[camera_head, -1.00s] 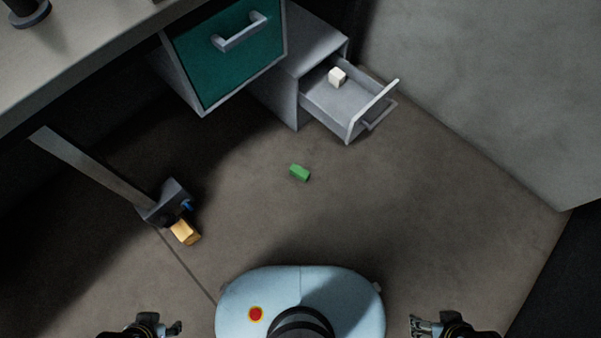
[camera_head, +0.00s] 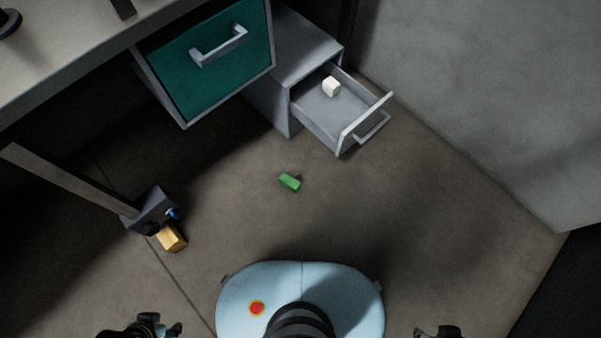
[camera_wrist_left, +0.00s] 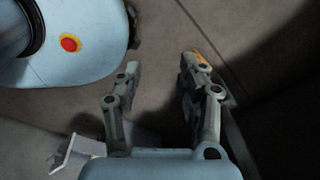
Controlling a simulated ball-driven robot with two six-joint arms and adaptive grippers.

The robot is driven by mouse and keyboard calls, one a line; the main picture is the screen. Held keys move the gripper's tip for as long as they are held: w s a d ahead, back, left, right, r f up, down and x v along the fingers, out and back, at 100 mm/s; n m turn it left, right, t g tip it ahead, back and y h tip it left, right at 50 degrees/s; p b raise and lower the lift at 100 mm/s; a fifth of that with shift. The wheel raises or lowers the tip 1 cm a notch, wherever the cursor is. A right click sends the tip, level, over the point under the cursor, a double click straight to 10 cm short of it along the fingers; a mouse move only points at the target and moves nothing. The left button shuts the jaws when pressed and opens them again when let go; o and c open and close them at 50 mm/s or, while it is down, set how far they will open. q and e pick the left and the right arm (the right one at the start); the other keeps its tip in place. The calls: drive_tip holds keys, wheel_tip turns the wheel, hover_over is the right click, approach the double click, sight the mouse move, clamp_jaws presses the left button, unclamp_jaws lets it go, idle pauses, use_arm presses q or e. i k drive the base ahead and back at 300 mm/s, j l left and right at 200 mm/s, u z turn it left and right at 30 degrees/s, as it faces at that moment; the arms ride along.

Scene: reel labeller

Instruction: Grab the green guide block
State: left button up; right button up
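The green guide block (camera_head: 289,182) lies on the floor near the middle of the head view, in front of the open drawer. My left gripper (camera_head: 176,328) is at the bottom left of the head view, well apart from the block. In the left wrist view its two fingers (camera_wrist_left: 160,72) are spread with nothing between them. My right gripper (camera_head: 430,332) is at the bottom edge of the head view, partly cut off, so its finger state is unclear. The block does not show in the left wrist view.
An open grey drawer (camera_head: 318,110) holds a white block (camera_head: 331,87). A teal-fronted cabinet (camera_head: 215,60) hangs by the table (camera_head: 60,55). An orange block (camera_head: 172,239) lies by a table leg foot (camera_head: 148,208). Floor around the green block is clear.

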sight(290, 183)
drive_tip(key=i+l+u, duration=0.3)
drive_tip(key=l+u, duration=0.15)
drive_tip(key=l, duration=0.15)
drive_tip(key=i+l+u, duration=0.2)
drive_tip(key=l, duration=0.15)
drive_tip(key=l+u, duration=0.2)
drive_tip(key=l, duration=0.15)
drive_tip(key=u, duration=1.2)
drive_tip(key=i+l, duration=0.05)
